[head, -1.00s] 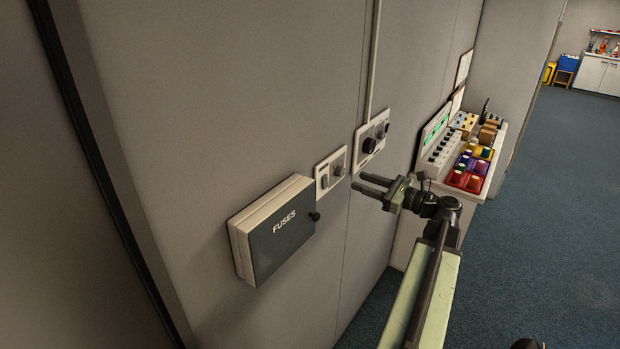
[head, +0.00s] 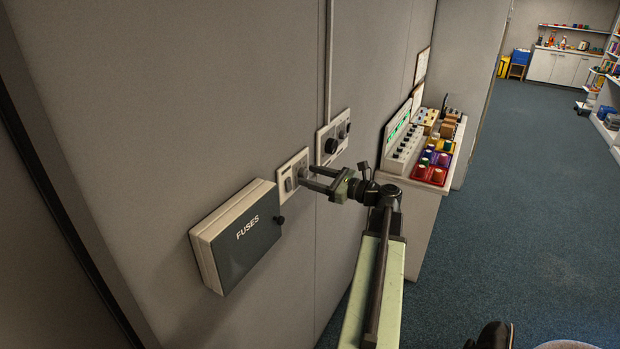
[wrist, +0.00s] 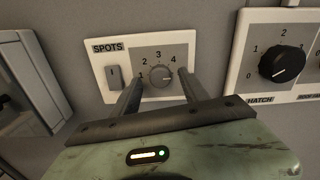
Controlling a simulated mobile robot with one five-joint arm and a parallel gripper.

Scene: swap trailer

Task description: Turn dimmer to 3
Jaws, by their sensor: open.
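The dimmer is a small grey round knob (wrist: 160,76) with a dial marked 1 to 4, on a white plate labelled SPOTS (wrist: 100,67) on the wall. I cannot tell for sure which number its pointer faces. A rocker switch (wrist: 114,77) sits left of the dial on the same plate. My gripper (wrist: 160,73) is open, with one finger on each side of the knob in the wrist view; I cannot tell whether they touch it. In the head view, my gripper (head: 304,178) is at the plate and hides most of the knob.
A plate labelled HATCH (wrist: 248,80) with a black knob (wrist: 283,62) is close on the right. A fuse box (head: 238,240) juts from the wall on the left. A console with coloured knobs (head: 433,165) stands beyond. Open carpet (head: 520,215) lies to the right.

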